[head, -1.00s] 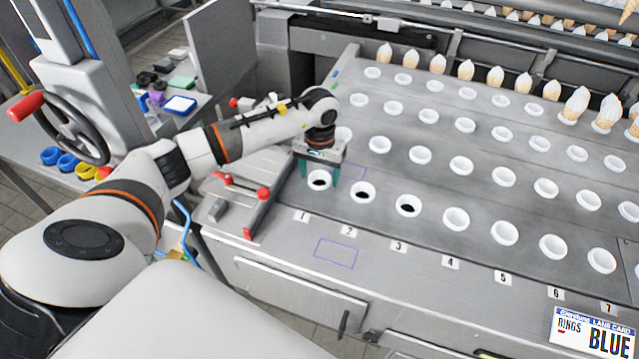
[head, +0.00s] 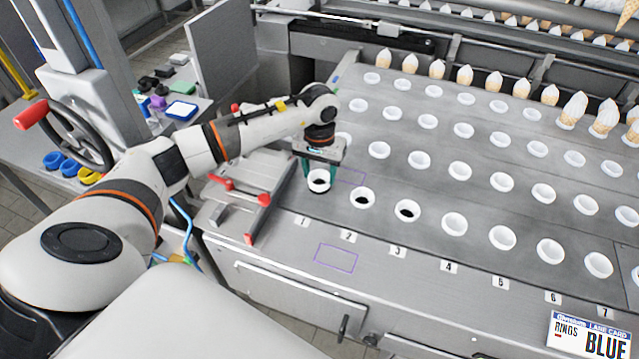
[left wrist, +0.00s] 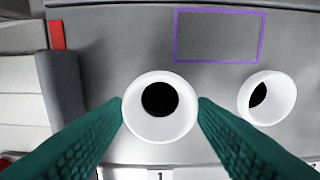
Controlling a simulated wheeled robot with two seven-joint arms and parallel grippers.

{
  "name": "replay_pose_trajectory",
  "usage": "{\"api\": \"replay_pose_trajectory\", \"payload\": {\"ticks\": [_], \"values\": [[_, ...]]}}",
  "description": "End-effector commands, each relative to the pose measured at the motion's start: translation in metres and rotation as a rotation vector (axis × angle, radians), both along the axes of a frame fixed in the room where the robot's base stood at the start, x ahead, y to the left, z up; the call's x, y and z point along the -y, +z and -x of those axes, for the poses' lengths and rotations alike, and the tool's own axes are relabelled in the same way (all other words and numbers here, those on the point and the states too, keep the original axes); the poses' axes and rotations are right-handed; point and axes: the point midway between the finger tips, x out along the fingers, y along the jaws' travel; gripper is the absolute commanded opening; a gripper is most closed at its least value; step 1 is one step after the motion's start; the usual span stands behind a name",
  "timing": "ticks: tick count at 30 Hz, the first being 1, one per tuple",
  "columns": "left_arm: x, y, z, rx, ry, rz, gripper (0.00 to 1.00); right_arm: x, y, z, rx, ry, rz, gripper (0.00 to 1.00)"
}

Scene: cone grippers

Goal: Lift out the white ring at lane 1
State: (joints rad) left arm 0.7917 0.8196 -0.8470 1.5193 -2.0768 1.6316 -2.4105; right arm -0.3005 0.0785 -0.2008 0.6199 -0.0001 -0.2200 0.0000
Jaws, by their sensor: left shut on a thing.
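The white ring at lane 1 (head: 319,181) is a short white cup-like ring with a dark opening, behind the lane label 1 (head: 302,221). My left gripper (head: 319,174) has its green fingers on either side of this ring and is shut on it. In the left wrist view the ring (left wrist: 160,125) sits between the two green fingertips (left wrist: 161,112), which touch its rim on both sides. I cannot tell for certain whether the ring is clear of the plate. My right gripper is not in view.
White rings with dark openings stand at lane 2 (head: 362,198) and lane 3 (head: 407,210). A red-handled fixture (head: 240,190) is close on the left. A purple outlined rectangle (head: 336,258) marks the bare front ledge. A lane card (head: 590,335) reads rings, blue.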

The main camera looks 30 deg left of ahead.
Motion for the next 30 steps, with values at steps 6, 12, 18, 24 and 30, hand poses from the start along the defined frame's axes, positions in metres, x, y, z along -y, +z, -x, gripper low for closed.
{"api": "replay_pose_trajectory", "payload": {"ticks": [6, 12, 18, 24, 30], "values": [[0.000, 0.012, 0.000, 0.000, -0.001, -0.001, 0.39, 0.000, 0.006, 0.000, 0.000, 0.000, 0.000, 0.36], [0.000, 0.022, 0.000, -0.001, -0.002, 0.000, 0.39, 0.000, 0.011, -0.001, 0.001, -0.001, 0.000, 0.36], [0.000, 0.027, 0.000, -0.001, -0.002, -0.001, 0.39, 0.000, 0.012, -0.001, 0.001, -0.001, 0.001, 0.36], [0.000, 0.027, 0.000, -0.001, -0.001, -0.001, 0.39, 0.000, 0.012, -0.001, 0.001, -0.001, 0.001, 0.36], [0.000, 0.027, 0.000, -0.001, -0.002, 0.000, 0.39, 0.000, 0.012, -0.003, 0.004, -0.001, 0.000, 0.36]]}}
